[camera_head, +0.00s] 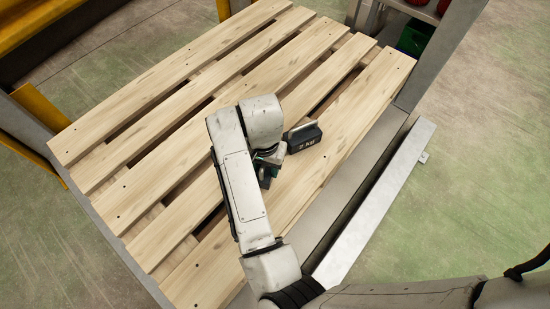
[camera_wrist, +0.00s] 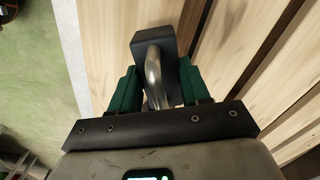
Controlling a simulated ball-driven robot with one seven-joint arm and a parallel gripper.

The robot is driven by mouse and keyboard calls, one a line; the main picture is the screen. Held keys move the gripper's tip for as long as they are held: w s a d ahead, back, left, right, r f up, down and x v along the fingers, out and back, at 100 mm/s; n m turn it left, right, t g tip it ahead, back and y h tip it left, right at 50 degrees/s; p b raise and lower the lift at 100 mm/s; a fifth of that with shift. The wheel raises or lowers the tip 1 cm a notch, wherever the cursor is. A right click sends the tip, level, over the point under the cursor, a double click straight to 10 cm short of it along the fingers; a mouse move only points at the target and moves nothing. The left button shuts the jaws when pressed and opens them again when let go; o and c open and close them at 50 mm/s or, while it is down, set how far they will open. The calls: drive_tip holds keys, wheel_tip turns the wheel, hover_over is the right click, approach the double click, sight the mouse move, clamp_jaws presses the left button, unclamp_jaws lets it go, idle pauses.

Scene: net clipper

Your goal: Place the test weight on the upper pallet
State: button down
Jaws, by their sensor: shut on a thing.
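My gripper (camera_head: 274,158) is largely hidden behind my arm in the head view. In the wrist view my gripper (camera_wrist: 158,84) has its green fingers on both sides of the weight's curved metal handle, shut on it. The block (camera_wrist: 168,44) lies beyond the fingertips there, with pale slats around it.
A grey metal beam (camera_head: 355,205) runs along the pallet's right edge, with an upright post (camera_head: 440,55) at the upper right. Red and green items (camera_head: 413,40) sit beyond it. Yellow frame parts (camera_head: 38,106) stand at the left. Most of the pallet is bare.

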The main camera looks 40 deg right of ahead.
drive_tip(key=shift+w+a+f, duration=0.1)
drive_tip(key=shift+a+f, duration=0.1)
drive_tip(key=shift+f, duration=0.05)
drive_tip(key=shift+a+f+b, duration=0.15)
drive_tip(key=shift+f+b, duration=0.4)
drive_tip(key=shift+f, duration=0.35)
drive_tip(key=shift+a+f+b, duration=0.15)
drive_tip(key=shift+f+b, duration=0.35)
drive_tip(key=shift+f, duration=0.35)
drive_tip(key=shift+f, duration=0.15)
drive_tip(key=c, duration=0.5)
unclamp_jaws()
wheel_tip(320, 180, up, 12)
drive_tip(key=p, duration=0.4)
drive_tip(key=shift+p, duration=0.3)
